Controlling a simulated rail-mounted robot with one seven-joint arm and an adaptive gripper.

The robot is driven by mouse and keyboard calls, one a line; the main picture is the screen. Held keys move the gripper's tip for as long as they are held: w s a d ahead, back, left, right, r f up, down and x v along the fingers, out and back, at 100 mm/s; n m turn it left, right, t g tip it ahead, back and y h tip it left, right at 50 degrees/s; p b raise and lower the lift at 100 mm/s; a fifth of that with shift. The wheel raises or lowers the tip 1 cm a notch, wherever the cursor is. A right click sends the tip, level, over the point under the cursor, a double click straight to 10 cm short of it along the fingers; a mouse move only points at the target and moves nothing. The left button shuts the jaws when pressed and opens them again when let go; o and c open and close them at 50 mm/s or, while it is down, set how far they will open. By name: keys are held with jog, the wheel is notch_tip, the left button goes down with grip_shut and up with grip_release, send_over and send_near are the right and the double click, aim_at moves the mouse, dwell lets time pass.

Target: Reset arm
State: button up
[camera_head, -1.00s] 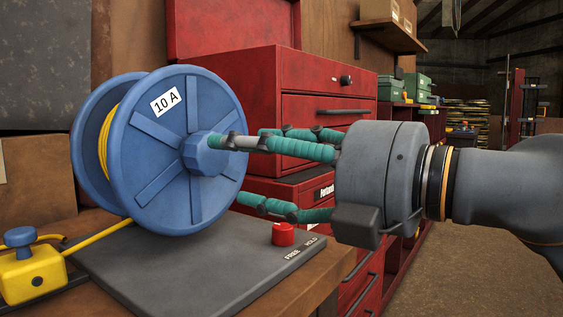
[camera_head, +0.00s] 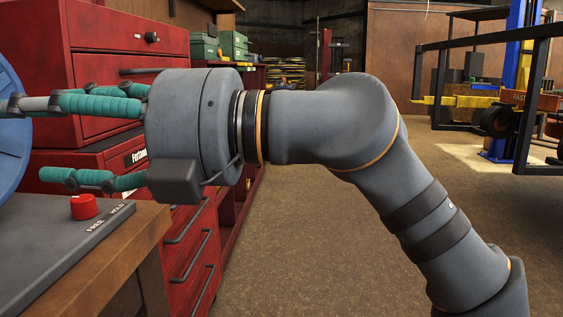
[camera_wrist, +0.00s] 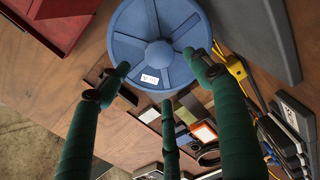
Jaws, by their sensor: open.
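My gripper (camera_head: 32,140) is at the left of the head view, with its teal-wrapped fingers spread apart. They point left toward the blue cable reel (camera_head: 12,140), of which only the right edge shows there. The wrist view shows the reel (camera_wrist: 130,48) ahead, with its spokes, central hub and a small white label. The three fingers (camera_wrist: 158,76) are open around the hub's line of sight, with nothing between them. I cannot tell how close the tips are to the hub. My arm runs right from the gripper, then bends down.
A red tool cabinet (camera_head: 95,50) stands close behind my gripper. A grey plate with a red knob (camera_head: 83,206) lies on the wooden bench (camera_head: 125,255) below. Open floor (camera_head: 300,240) spreads to the right. A blue lift post (camera_head: 516,60) and black frame stand far right.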

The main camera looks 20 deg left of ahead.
jog(key=x, duration=1.1)
jog(key=shift+s+a, duration=0.1)
jog(key=shift+a, duration=0.3)
jog(key=shift+d, duration=0.1)
